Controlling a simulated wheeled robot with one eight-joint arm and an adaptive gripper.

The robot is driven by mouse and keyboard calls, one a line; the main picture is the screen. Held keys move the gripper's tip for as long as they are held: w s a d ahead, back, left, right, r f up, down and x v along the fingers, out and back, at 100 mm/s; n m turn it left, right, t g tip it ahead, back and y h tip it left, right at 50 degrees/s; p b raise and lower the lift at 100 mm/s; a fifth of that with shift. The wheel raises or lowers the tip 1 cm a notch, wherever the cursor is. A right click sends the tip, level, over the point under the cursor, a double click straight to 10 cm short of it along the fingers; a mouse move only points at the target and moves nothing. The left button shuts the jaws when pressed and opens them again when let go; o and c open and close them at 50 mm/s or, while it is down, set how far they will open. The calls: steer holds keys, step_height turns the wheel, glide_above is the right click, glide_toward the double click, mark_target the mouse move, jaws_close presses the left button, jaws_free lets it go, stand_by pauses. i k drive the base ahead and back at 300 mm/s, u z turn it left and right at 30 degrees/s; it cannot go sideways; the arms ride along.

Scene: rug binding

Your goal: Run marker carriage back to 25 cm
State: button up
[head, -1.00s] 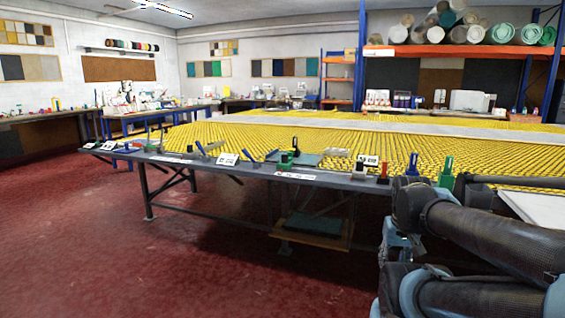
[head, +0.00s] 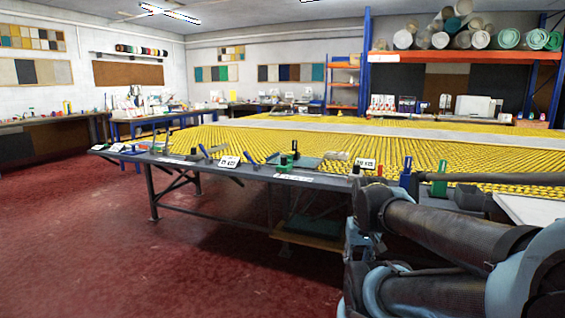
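Several small fixtures stand along the front edge of a long table (head: 230,178). Among them are a green and black piece (head: 284,160), a blue upright post (head: 406,171) and a green upright post (head: 440,179). I cannot tell which of them is the marker carriage. White cards with dark print (head: 229,162) stand on the edge, too small to read, so no 25 cm mark can be made out. My gripper is not in view; only dark and light-blue links of my arm show at the lower right, in front of the table's near right part.
Yellow ribbed material (head: 330,140) covers the tabletop, with a pale strip (head: 400,127) across it. A low shelf (head: 310,240) hangs under the table. An orange rack with rolls (head: 465,55) stands behind. The red floor (head: 120,240) at left is clear.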

mark_target(285, 165)
steer(key=i, duration=1)
